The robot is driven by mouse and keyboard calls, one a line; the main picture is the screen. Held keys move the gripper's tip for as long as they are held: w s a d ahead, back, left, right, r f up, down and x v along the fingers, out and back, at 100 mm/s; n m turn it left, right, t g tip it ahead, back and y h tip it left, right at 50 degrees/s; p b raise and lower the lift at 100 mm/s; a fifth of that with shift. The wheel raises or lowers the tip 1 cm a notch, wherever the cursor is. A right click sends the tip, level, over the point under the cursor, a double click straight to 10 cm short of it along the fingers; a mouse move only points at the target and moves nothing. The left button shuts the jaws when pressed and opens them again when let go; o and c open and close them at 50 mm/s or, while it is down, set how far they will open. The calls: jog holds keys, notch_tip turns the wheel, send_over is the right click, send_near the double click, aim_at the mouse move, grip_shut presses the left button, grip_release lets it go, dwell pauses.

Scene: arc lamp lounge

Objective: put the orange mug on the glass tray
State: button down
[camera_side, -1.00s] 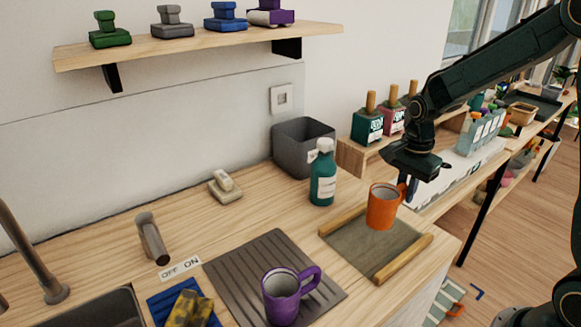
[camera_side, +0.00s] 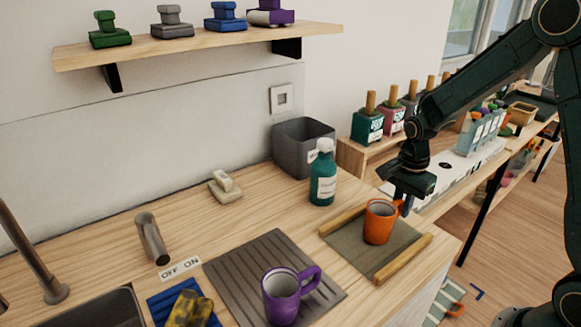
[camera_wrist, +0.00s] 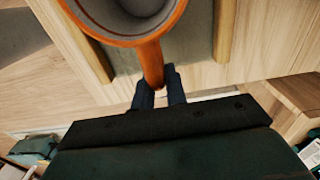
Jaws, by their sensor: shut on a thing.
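The orange mug (camera_side: 379,226) is over the middle of the tray (camera_side: 350,243), a grey-green panel with two wooden side bars. The mug looks roughly upright, and its base appears at or very near the tray surface; I cannot tell if it touches. My gripper (camera_side: 404,204) is at the mug's right side, shut on its handle. In the wrist view the mug (camera_wrist: 158,38) fills the top, with its handle between the two dark fingertips of my gripper (camera_wrist: 159,86). The tray (camera_wrist: 203,30) shows behind it.
A purple mug (camera_side: 281,298) stands on a ribbed dark mat (camera_side: 235,268) left of the tray. A teal bottle (camera_side: 323,182) and a grey bin (camera_side: 300,148) stand behind it. The counter's front edge is close to the tray's right side.

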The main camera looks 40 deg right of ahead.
jog(key=shift+f, duration=0.1)
jog(key=c, duration=1.4)
grip_release()
jog(key=shift+c, duration=0.2)
jog(key=shift+r, duration=0.2)
notch_tip(320, 180, up, 12)
jog(key=shift+f, duration=0.15)
